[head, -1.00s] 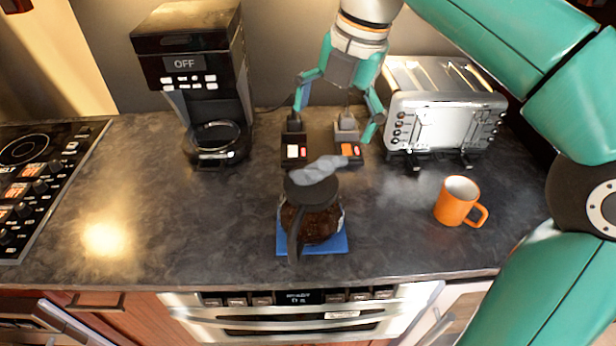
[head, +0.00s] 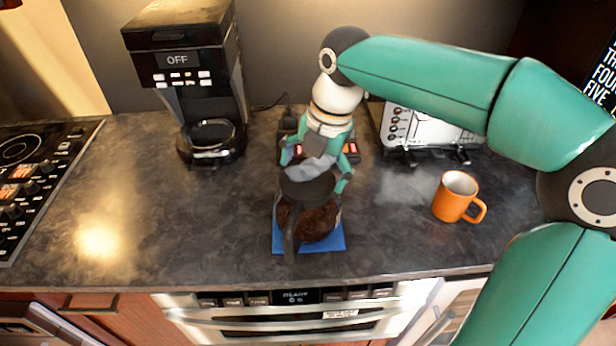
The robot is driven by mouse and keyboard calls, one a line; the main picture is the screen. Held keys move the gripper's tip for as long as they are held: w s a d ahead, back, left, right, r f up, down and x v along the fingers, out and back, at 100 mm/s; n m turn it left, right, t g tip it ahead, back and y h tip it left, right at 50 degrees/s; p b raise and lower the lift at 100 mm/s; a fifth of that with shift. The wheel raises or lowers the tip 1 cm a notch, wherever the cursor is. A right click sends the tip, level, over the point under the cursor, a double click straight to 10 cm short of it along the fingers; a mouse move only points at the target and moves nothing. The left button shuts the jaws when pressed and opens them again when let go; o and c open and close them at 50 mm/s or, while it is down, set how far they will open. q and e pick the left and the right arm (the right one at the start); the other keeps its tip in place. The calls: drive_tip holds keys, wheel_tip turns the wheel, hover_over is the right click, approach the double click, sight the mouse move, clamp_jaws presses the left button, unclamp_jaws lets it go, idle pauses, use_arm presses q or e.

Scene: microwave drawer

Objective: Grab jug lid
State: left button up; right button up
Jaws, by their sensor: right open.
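The jug (head: 318,222) stands upright on a blue mat (head: 335,243) near the front of the counter. It is filled with something dark brown. Its black lid (head: 308,187) is on top, and its dark handle points toward the front. My right gripper (head: 314,180) is pointed down right at the lid, just behind and above it, with its green fingers spread to either side. My left gripper is not in view.
A coffee maker (head: 185,75) marked OFF stands at the back left. A toaster (head: 430,130) is at the back right, partly behind my arm. An orange mug (head: 456,196) stands to the right of the jug. A stovetop (head: 35,165) is at the left. The counter left of the jug is clear.

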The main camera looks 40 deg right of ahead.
drive_tip(key=shift+f, duration=0.25)
drive_tip(key=shift+s+a, duration=0.1)
drive_tip(key=shift+s, duration=0.05)
drive_tip(key=c, duration=1.1)
drive_tip(key=shift+r, duration=0.15)
